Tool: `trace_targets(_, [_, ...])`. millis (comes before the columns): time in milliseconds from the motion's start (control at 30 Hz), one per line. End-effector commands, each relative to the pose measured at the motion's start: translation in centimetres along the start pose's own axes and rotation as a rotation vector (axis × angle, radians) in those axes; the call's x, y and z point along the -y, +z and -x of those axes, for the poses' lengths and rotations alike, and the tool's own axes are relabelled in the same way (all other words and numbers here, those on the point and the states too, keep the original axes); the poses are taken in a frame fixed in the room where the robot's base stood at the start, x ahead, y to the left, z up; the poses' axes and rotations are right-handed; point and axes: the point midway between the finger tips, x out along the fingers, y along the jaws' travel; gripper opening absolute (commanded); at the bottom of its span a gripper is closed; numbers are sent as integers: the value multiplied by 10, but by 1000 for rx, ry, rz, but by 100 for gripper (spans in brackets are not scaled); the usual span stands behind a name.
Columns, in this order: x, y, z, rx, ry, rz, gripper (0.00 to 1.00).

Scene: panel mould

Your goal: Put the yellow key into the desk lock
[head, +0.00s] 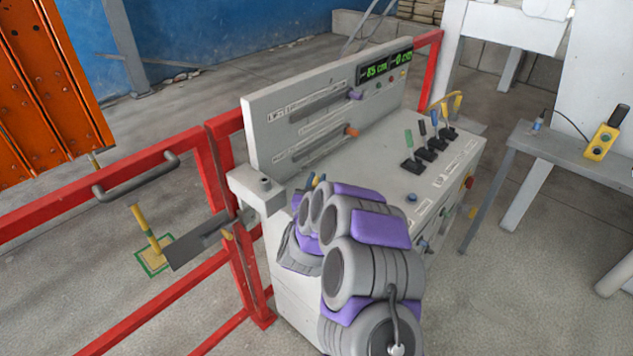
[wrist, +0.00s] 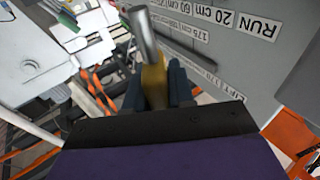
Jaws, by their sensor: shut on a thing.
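My gripper (wrist: 155,92) is shut on the yellow key (wrist: 154,76) in the wrist view. The key's yellow part sits between the dark jaws, and its grey metal shaft sticks out beyond them. In the head view my purple and grey arm reaches to the left part of the grey control desk (head: 447,172); the gripper is mostly hidden behind the arm, with small blue and yellow bits showing. A grey block with a short round metal piece (head: 265,182) sits at the desk's left corner. I cannot tell whether this is the desk lock. The key is apart from it.
The desk has an upright slotted panel (head: 290,110) with a green display and several levers (head: 433,143). A red rail gate (head: 130,180) stands left of it. A grey side table (head: 570,150) with a yellow control box (head: 602,143) is at right.

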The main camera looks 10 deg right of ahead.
Motion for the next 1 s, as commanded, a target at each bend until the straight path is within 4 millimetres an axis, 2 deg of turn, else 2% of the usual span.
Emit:
trace_targets(533, [5, 0, 2, -2, -1, 4, 0])
trace_targets(1000, [5, 10, 4, -2, -1, 4, 0])
